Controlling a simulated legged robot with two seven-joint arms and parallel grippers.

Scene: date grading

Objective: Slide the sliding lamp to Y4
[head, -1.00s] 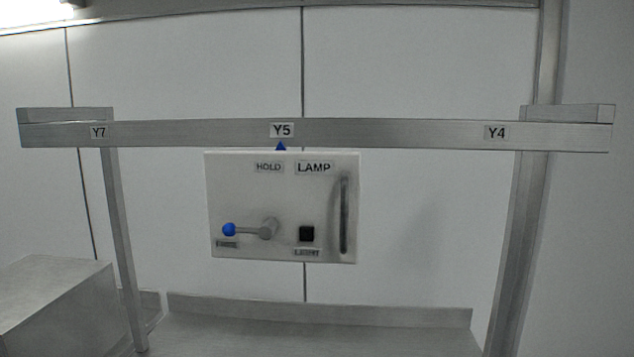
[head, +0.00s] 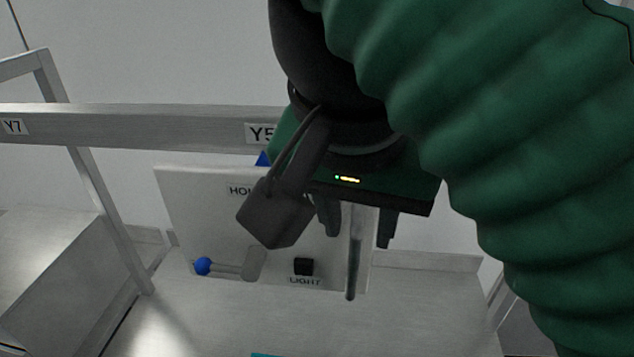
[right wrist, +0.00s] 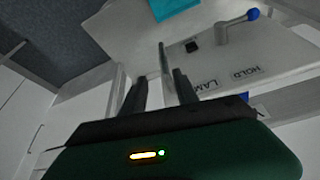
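The sliding lamp (head: 205,225) is a pale panel hanging under the metal rail (head: 180,125). Its blue pointer (head: 262,159) is at the Y5 label (head: 260,134). The lever's blue knob (head: 203,266) points left, and a black square (head: 303,266) sits above the LIGHT label. My right gripper (head: 357,232) is in front of the panel's right side. Its fingers are apart, one on each side of the vertical bar handle (head: 352,270). In the right wrist view the handle (right wrist: 163,58) shows between and beyond the open fingers (right wrist: 160,85). The Y4 label is hidden or out of view. My left gripper is not seen.
The Y7 label (head: 13,127) is at the rail's left. A metal post (head: 110,220) and a grey box (head: 45,265) stand at the left. A bare metal surface (head: 220,320) lies below the lamp. A cyan piece (head: 278,354) shows at the bottom edge.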

